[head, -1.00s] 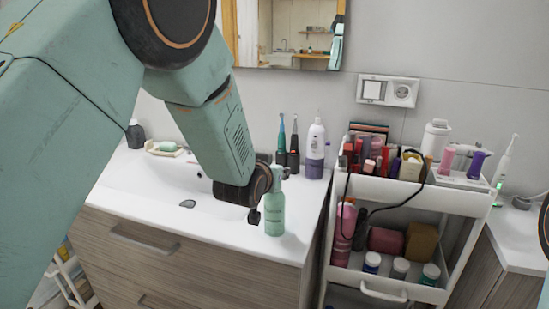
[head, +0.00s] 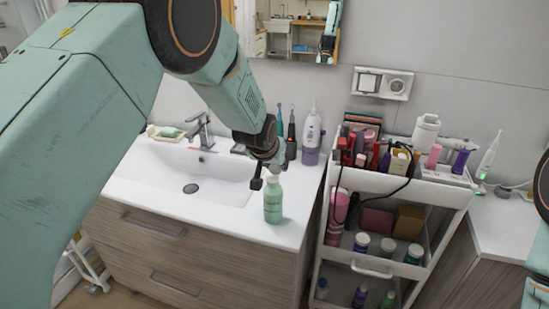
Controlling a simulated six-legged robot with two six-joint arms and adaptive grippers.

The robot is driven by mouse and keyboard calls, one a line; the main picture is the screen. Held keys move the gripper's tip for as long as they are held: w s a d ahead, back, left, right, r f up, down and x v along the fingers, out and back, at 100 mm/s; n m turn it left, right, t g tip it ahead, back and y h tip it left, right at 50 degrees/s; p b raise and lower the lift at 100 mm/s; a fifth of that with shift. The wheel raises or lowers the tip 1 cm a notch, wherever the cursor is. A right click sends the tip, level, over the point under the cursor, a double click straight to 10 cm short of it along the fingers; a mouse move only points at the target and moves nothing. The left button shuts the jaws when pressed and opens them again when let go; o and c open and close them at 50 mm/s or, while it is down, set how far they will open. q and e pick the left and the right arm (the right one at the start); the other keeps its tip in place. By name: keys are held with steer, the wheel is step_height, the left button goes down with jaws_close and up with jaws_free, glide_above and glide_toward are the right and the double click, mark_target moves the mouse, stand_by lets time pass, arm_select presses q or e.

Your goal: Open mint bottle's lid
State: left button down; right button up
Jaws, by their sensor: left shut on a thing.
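The mint bottle (head: 273,204) stands upright on the white counter, to the right of the sink basin and near the front edge. Its lid (head: 272,179) is a paler green top. My left gripper (head: 267,174) is at the top of the bottle and shut on the lid. One dark finger shows just left of the lid; the other finger is mostly hidden. My right gripper is not in view; only part of my right arm shows at the right edge.
A white cart (head: 371,267) with cosmetics stands right of the counter. Two toothbrushes (head: 291,135) and a white-and-purple bottle (head: 312,138) stand behind the mint bottle. The faucet (head: 201,132) is at the back left. The basin (head: 220,180) is empty.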

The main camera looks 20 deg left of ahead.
arm_select(q)
steer(key=shift+a+g, duration=0.1)
steer(key=shift+g, duration=0.2)
stand_by(0.4)
steer(key=c, duration=1)
jaws_free()
steer(key=shift+w, duration=0.1)
steer(key=shift+o, duration=0.2)
steer(key=v, duration=1.2)
